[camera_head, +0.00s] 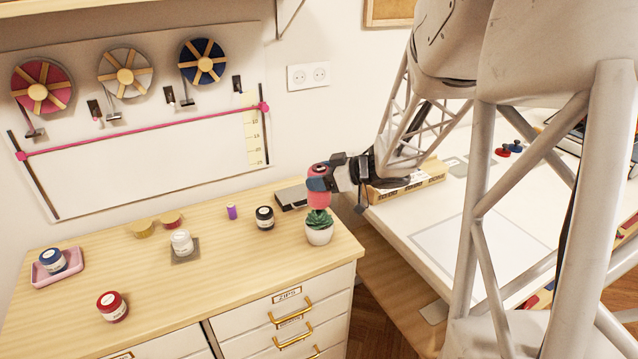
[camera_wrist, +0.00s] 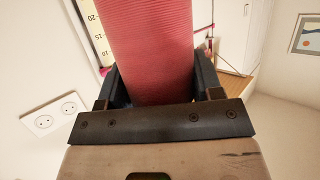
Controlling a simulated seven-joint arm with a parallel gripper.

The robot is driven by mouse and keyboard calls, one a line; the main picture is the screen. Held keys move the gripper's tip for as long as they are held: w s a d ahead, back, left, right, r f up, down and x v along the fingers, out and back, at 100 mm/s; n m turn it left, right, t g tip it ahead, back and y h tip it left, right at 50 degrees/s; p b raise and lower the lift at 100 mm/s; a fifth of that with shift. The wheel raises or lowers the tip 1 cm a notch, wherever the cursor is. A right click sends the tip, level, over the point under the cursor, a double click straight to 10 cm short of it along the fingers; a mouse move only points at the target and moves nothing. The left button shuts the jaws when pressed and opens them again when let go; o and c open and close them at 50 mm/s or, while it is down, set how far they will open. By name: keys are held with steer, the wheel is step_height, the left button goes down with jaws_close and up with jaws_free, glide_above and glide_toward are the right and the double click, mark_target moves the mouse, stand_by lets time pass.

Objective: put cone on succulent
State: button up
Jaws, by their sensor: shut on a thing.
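The succulent (camera_head: 319,227) is a green rosette in a white pot near the front right corner of the wooden cabinet top. My gripper (camera_head: 318,178) is shut on a pinkish-red cone of thread (camera_head: 319,199) and holds it directly above the succulent. The cone's lower end is at or just above the leaves; I cannot tell whether they touch. In the wrist view the ridged red cone (camera_wrist: 150,45) fills the space between the dark fingers. The succulent is not visible in the wrist view.
A flat grey box (camera_head: 292,197) lies behind the succulent. A white table (camera_head: 500,235) is to the right.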

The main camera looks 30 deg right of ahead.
steer(key=shift+f, duration=1)
steer(key=shift+f, duration=0.15)
steer(key=o, duration=1)
steer(key=shift+r, duration=0.2)
steer(key=v, duration=1.2)
steer(key=shift+a, duration=0.1)
